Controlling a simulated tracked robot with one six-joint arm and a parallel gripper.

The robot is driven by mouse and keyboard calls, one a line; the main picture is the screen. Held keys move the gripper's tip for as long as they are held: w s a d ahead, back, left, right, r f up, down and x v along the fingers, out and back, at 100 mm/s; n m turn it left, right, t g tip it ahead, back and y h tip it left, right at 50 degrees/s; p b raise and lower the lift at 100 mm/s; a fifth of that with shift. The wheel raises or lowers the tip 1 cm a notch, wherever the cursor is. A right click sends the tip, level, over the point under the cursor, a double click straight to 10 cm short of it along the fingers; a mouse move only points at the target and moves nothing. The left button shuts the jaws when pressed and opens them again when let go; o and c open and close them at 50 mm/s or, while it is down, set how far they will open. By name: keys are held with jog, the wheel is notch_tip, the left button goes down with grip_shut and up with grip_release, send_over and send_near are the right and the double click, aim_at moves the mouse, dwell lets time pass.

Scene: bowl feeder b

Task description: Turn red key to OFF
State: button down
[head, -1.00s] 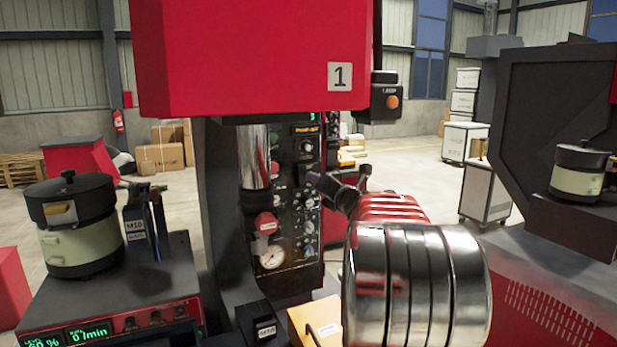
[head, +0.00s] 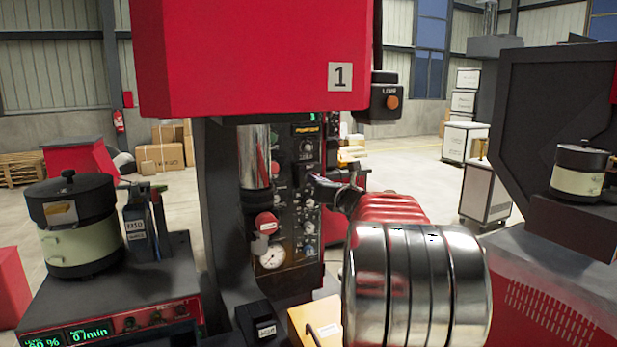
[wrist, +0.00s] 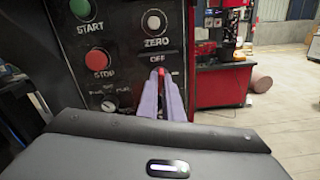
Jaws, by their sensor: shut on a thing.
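The red key (wrist: 161,71) is in the wrist view, on the black control panel just below the OFF label (wrist: 157,57). Only its red tip shows between my fingers; its exact angle is hard to tell. My gripper (wrist: 160,80) has two purple fingers, shut on the key. In the head view my gripper (head: 312,180) reaches the right edge of the panel (head: 293,200), and the key is hidden there.
Close to the key are a green START button (wrist: 80,8), a red STOP button (wrist: 97,61), the ZERO knob (wrist: 153,21) and a selector dial (wrist: 109,105). In the head view a pressure gauge (head: 272,257) sits low on the panel, and the red press head (head: 245,60) hangs above.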

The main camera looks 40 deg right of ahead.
jog(key=shift+d+f, duration=0.1)
jog(key=shift+f, duration=0.1)
jog(key=n, duration=0.3)
jog(key=c, duration=1.8)
grip_release()
jog(key=shift+r+n, duration=0.15)
jog(key=shift+n, duration=0.15)
jog(key=shift+c, duration=0.2)
jog(key=shift+s, duration=0.1)
jog(key=v, duration=0.7)
